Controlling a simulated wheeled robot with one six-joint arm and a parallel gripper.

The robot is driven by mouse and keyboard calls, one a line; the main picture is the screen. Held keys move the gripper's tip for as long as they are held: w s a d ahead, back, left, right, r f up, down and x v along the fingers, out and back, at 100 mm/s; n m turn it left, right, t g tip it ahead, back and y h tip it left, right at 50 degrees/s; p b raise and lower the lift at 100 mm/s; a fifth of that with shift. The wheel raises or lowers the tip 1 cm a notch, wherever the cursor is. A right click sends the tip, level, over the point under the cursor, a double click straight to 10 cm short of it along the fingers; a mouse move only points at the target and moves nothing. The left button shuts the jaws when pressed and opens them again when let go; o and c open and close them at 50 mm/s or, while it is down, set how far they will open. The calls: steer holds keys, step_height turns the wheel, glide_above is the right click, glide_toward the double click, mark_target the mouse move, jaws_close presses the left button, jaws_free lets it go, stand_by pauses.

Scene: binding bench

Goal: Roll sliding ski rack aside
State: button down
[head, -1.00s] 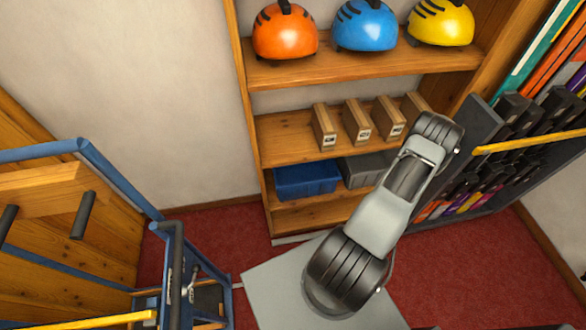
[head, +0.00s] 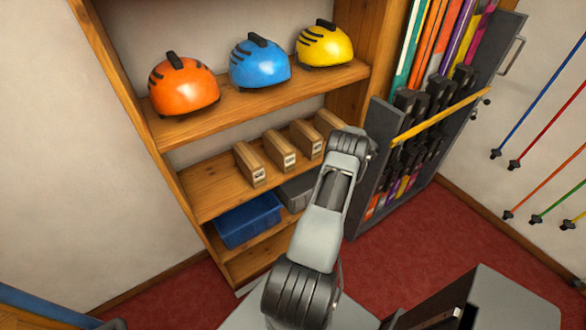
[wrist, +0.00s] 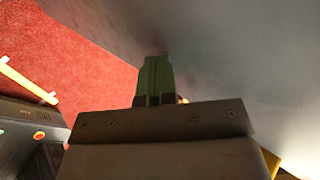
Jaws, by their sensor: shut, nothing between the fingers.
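The sliding ski rack (head: 364,165) is a dark grey upright frame right of the wooden shelf in the head view. It holds several colourful skis with black bindings. A yellow bar (head: 440,116) crosses its front, and a metal handle (head: 511,56) sits on its far right side. My arm reaches up in front of the shelf and ends near the rack's left edge; its fingertips are hidden there. In the wrist view my gripper (wrist: 155,82) is shut and empty, its greenish fingers close together. Whether it touches the large grey surface (wrist: 240,50) behind it, I cannot tell.
The wooden shelf (head: 230,105) holds three helmets, several wooden blocks and a blue bin (head: 248,220). Ski poles (head: 545,130) hang on the right wall. A dark grey unit (head: 490,300) stands at lower right. Red carpet (head: 440,235) is clear before the rack.

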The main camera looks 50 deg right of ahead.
steer(key=w+a+f+b+v, duration=0.1)
steer(key=f+b+v, duration=0.1)
steer(key=v, duration=1.1)
steer(key=shift+a+b, duration=0.35)
steer(key=shift+a, duration=0.1)
